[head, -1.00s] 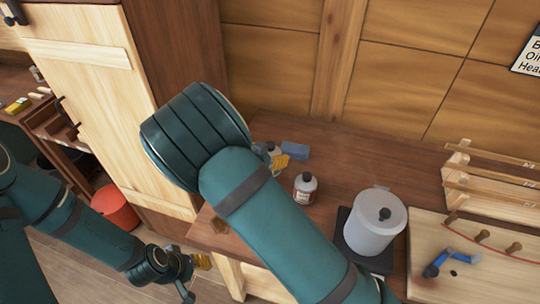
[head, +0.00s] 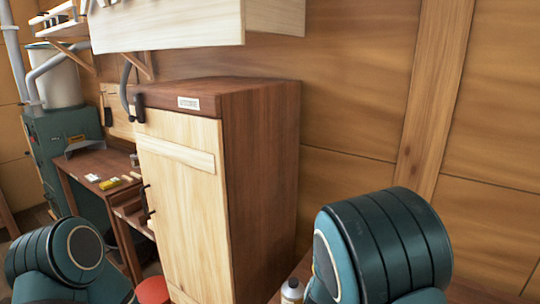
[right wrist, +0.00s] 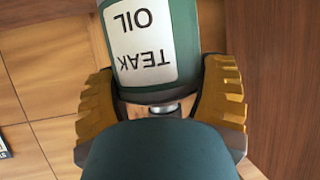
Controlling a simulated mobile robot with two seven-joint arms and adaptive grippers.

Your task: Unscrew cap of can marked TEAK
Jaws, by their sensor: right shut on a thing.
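The can marked TEAK OIL (right wrist: 186,20) is dark green with a white label and fills the upper middle of the right wrist view. Its lettering is upside down in the picture. My right gripper (right wrist: 160,70) is shut on it, with ribbed yellow fingers at either side of the can. A small silvery piece (right wrist: 165,108) shows between the can's lower end and the dark rounded shape below; I cannot tell if it is the cap. In the head view my right arm hides the gripper and can. My left gripper is out of view.
A tall wooden cabinet (head: 190,215) stands in the middle of the head view. A pale bottle with a dark cap (head: 291,291) shows beside my right arm. A red bucket (head: 152,290) is on the floor.

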